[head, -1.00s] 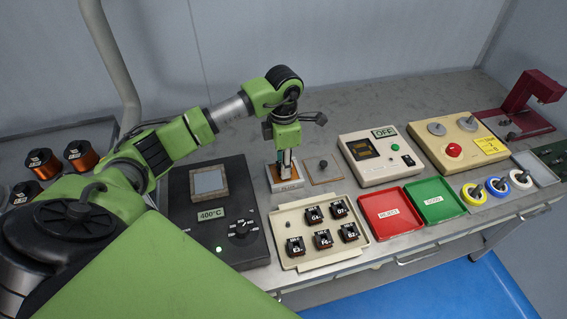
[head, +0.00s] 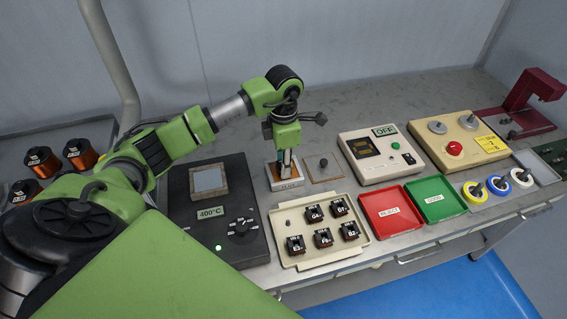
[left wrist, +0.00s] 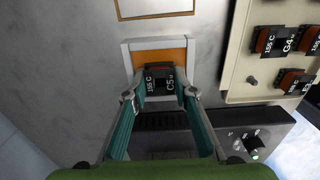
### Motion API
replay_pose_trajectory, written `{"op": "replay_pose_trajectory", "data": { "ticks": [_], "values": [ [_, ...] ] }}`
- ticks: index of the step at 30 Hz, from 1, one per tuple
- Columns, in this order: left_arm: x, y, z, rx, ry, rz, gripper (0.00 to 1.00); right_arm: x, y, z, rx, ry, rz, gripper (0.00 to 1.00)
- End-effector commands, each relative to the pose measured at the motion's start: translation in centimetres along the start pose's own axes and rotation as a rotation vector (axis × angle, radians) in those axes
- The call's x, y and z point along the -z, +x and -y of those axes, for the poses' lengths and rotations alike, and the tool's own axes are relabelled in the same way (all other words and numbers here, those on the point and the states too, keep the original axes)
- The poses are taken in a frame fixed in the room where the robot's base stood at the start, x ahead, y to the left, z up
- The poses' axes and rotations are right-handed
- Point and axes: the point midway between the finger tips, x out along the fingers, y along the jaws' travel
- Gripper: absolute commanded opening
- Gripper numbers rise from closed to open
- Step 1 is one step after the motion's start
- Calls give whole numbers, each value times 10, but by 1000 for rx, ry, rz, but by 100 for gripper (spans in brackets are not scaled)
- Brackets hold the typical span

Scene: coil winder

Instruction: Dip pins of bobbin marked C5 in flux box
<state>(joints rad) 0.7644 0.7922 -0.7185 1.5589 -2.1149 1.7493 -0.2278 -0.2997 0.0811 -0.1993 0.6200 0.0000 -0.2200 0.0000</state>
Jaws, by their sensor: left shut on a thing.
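The flux box (head: 287,185) is a small white-rimmed box with an orange-brown inside, on the bench right of the solder pot. It also shows in the left wrist view (left wrist: 126,57). My left gripper (head: 286,163) points down over it. In the left wrist view its fingers (left wrist: 163,94) are shut on the sides of the black bobbin marked C5 (left wrist: 162,82). The bobbin is upright at the box opening and covers part of the orange inside. Its pins are hidden, so I cannot tell whether they touch the flux. My right gripper is not in view.
The solder pot (head: 180,210), marked 400°C, stands left of the box. A cream tray (head: 290,222) with several bobbins is in front. A lid-like plate with a knob (head: 324,164) lies to the right. Red (head: 390,225) and green (head: 440,208) trays are further right.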

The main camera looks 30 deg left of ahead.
Motion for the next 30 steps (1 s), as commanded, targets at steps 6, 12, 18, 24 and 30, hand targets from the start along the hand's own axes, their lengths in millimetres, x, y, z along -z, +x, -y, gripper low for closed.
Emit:
{"op": "replay_pose_trajectory", "data": {
  "ticks": [6,12,18,24,30],
  "values": [
    [0,0,0,0,0,0,4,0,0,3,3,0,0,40],
    [0,0,0,0,0,0,4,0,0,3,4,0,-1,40],
    [0,-6,0,-1,0,1,4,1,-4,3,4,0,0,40],
    [0,-20,0,-1,0,1,4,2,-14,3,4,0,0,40],
    [0,-34,0,-1,0,1,4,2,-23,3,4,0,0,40]
  ]
}}
